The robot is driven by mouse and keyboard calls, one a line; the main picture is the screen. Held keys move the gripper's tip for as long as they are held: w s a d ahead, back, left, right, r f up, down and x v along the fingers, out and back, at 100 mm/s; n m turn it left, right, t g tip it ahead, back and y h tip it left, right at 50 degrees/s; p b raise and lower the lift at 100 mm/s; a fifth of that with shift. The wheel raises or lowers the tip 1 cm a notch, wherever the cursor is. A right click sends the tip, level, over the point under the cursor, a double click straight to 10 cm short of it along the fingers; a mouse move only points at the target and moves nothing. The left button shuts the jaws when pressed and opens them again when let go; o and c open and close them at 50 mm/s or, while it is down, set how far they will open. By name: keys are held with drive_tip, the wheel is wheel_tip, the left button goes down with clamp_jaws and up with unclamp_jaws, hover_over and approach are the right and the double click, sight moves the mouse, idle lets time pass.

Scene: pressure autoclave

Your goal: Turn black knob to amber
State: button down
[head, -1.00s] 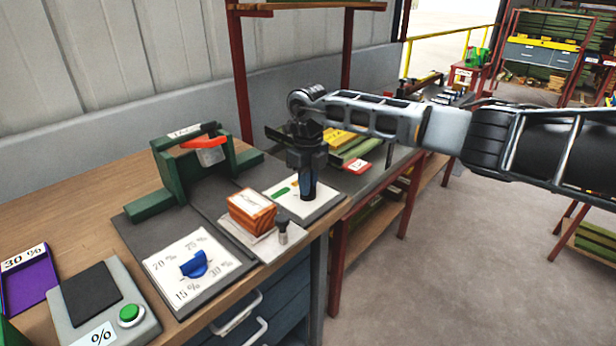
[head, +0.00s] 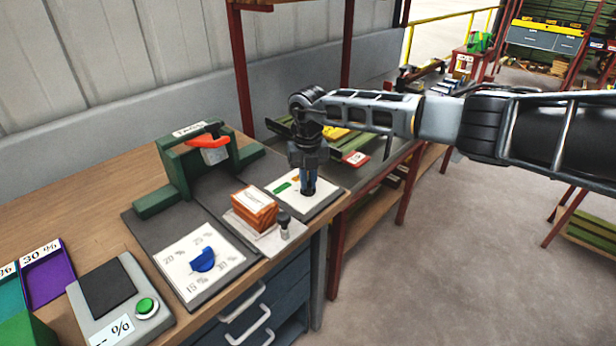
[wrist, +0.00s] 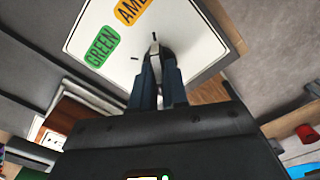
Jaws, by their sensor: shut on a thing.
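A white dial plate (head: 322,201) lies on the bench at its right end, under my gripper (head: 308,190). It carries a green label and an amber label. In the wrist view the plate (wrist: 185,22) shows the green label (wrist: 102,46) and the amber label (wrist: 131,10), which the top edge cuts off. My gripper (wrist: 157,55) points down at the plate and its blue fingers are shut on the black knob. The fingers hide most of the knob; a small dark tip (wrist: 154,36) shows just beyond them. Where the knob points is hard to tell.
Left of the plate are an orange block (head: 254,208), a small dark-topped peg (head: 284,222) and a blue knob (head: 204,260) on a percent dial. A green stand (head: 172,178) with a red lever is behind. A box with a green button (head: 146,307) is nearer.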

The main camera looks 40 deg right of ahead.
sight(309, 181)
idle(0.3)
drive_tip(key=c, duration=1.1)
unclamp_jaws()
drive_tip(key=shift+c, duration=0.2)
drive_tip(key=shift+r+b, duration=0.65)
drive_tip(key=shift+r, duration=3.25)
drive_tip(key=shift+s, duration=0.1)
